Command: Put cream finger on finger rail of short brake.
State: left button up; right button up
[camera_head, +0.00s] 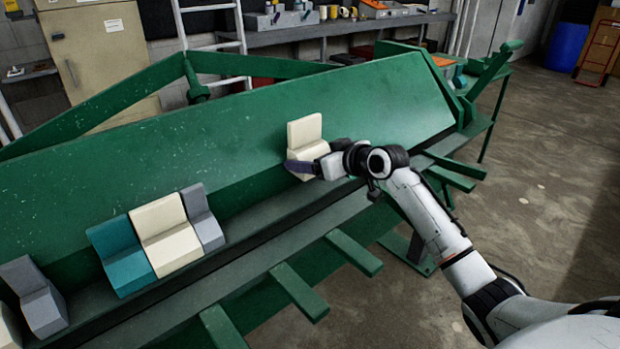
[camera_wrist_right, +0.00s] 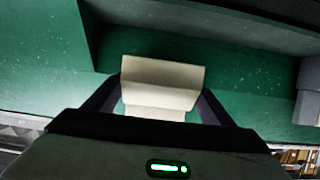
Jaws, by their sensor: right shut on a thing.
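My right gripper (camera_head: 309,167) is shut on a cream finger (camera_head: 305,133). The cream finger is upright in front of the green sloped face of the brake (camera_head: 240,125), right of the other fingers. In the right wrist view the cream finger (camera_wrist_right: 160,85) sits between the two dark fingertips of my right gripper (camera_wrist_right: 155,108). Whether its base touches the rail (camera_head: 290,217) cannot be told, as the gripper hides part of it. My left gripper is not in view.
On the rail at the left stand a teal finger (camera_head: 121,255), another cream finger (camera_head: 166,234) and a grey finger (camera_head: 203,217). A further grey finger (camera_head: 34,296) stands at the far left. The rail between the grey finger and my gripper is bare. Green arms (camera_head: 300,291) project in front.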

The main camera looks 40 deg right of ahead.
aim_at(311, 188)
jog(key=shift+f, duration=2.8)
jog(key=shift+f, duration=0.1)
jog(key=o, duration=1.4)
jog(key=v, duration=1.2)
